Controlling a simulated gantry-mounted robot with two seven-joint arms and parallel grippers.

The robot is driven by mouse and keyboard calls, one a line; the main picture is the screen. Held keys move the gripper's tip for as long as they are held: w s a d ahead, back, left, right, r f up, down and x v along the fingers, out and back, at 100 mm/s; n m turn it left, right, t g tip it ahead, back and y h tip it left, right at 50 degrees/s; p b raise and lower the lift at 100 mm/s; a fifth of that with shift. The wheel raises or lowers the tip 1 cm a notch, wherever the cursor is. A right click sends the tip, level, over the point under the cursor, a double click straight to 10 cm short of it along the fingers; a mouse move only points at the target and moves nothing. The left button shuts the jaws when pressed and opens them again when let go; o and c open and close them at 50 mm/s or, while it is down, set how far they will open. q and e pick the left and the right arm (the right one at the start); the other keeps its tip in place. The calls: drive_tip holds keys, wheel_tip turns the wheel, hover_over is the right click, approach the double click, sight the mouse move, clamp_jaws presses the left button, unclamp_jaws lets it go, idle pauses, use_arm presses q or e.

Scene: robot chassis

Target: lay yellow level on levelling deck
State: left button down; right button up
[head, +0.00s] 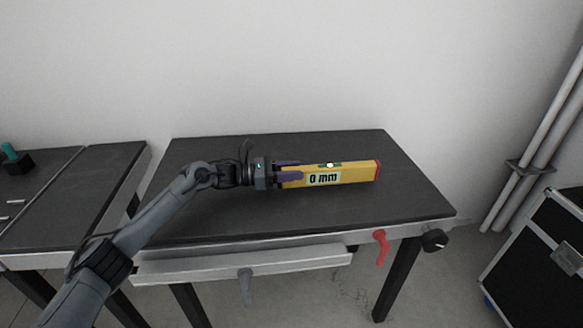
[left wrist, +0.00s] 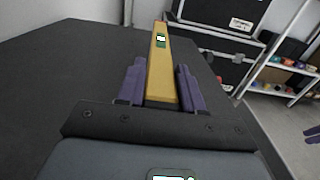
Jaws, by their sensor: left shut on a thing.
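The yellow level (head: 350,174) is a long yellow bar with a red end cap, a green vial window and a "0 mm" label. My left gripper (head: 298,170) has its purple fingers shut on the level's left end, and the bar points right over the dark levelling deck (head: 230,212). I cannot tell whether the level touches the deck. In the left wrist view the level (left wrist: 161,78) runs straight out between the fingers (left wrist: 161,80). Two small purple pieces like my right gripper's fingers (left wrist: 312,135) show at that view's right edge.
A red lever (head: 381,247), a grey lever (head: 245,286) and a black knob (head: 435,240) are on the deck's front side. Another dark table (head: 60,200) stands left. A black case (head: 540,260) stands right. Much of the deck top is clear.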

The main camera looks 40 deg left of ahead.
use_arm(q)
drive_tip(key=shift+f+b, duration=0.45)
drive_tip(key=shift+f, duration=0.15)
idle(0.5)
drive_tip(key=c, duration=0.6)
unclamp_jaws()
drive_tip(key=shift+c, duration=0.2)
drive_tip(key=shift+f, duration=0.1)
drive_tip(key=shift+s+a, duration=0.1)
drive_tip(key=shift+a, duration=0.05)
